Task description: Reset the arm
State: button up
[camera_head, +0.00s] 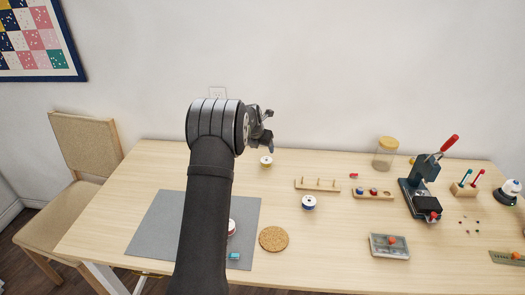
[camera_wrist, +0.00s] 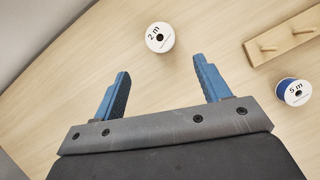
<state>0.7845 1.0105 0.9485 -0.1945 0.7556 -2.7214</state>
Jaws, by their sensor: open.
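My gripper (camera_wrist: 162,90) is open and empty in the wrist view, its two blue fingers wide apart above the table (camera_wrist: 100,60). A white spool marked "2 m" (camera_wrist: 160,38) stands beyond the fingertips, apart from them. A spool marked "5 m" with blue winding (camera_wrist: 295,93) is to the right of the fingers. In the head view my arm rises over the table's left part, and the gripper (camera_head: 269,130) shows side-on at its end. The 2 m spool (camera_head: 266,161) is just below it and the 5 m spool (camera_head: 309,202) is further right.
A wooden peg rack (camera_head: 318,185), a cork coaster (camera_head: 273,239), a grey mat (camera_head: 150,228) partly behind my arm, and a clear organizer box (camera_head: 389,247) are on the table. A press with a red handle (camera_head: 420,185) and a jar (camera_head: 385,155) stand at right.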

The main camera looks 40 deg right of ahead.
aim_at(266, 161)
jog(key=shift+a+r, duration=0.1)
jog(key=shift+r, duration=0.05)
jog(key=x, duration=1.2)
jog(key=shift+f, duration=0.2)
jog(key=shift+r, duration=0.2)
